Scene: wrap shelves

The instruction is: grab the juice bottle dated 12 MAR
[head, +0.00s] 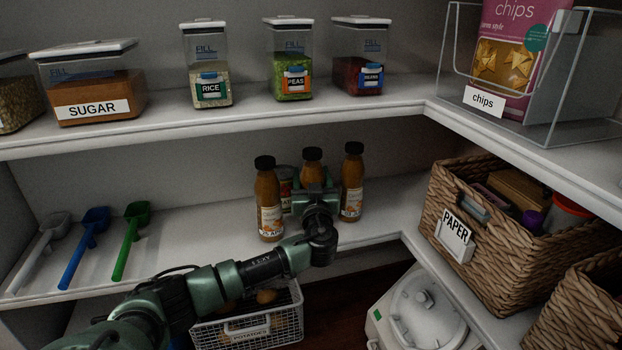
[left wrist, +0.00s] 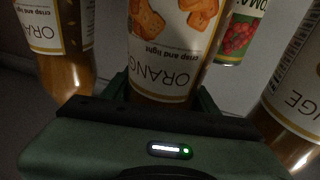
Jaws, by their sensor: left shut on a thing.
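Three orange juice bottles with black caps stand on the middle shelf: a left one (head: 268,200), a middle one (head: 312,158) and a right one (head: 352,185). My left gripper (head: 312,192) is shut on the middle bottle, which stands behind it and is partly hidden. In the left wrist view the held bottle (left wrist: 165,50) shows an upside-down ORANGE label between the fingers, with the other two bottles on either side. The left bottle has a dark strip low on its label, too small to read surely. No date is readable on the held bottle. My right gripper is out of view.
A tomato can (left wrist: 242,30) stands behind the bottles. Scoops (head: 130,240) lie at the left on the shelf. A wicker basket marked PAPER (head: 480,215) stands at the right. A wire potato basket (head: 245,328) is below. The shelf between scoops and bottles is clear.

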